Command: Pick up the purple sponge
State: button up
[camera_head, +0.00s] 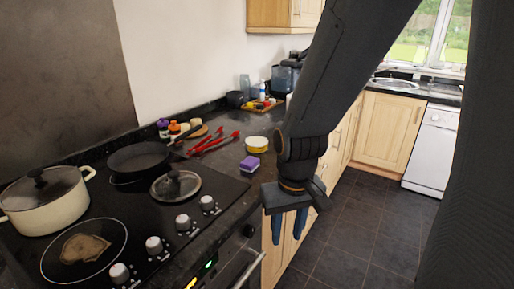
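The purple sponge (250,164) is a small block lying on the dark granite counter (226,162), near its front edge, to the right of the hob. My gripper (289,226) hangs in front of the counter's edge, to the right of the sponge and lower in the picture, pointing down. Its two blue fingers are apart with nothing visible between them. The gripper is not touching the sponge. The sponge shows in full.
A yellow-white round tin (257,145) stands just behind the sponge. Red tongs (214,143) lie to its left. A glass pan lid (176,186), a black frying pan (141,160) and a cream pot (46,203) are on the hob. Floor to the right is clear.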

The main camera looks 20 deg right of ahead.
aim_at(250, 164)
jog(key=z, duration=1.95)
jog(key=i, duration=1.6)
jog(key=u, duration=3.35)
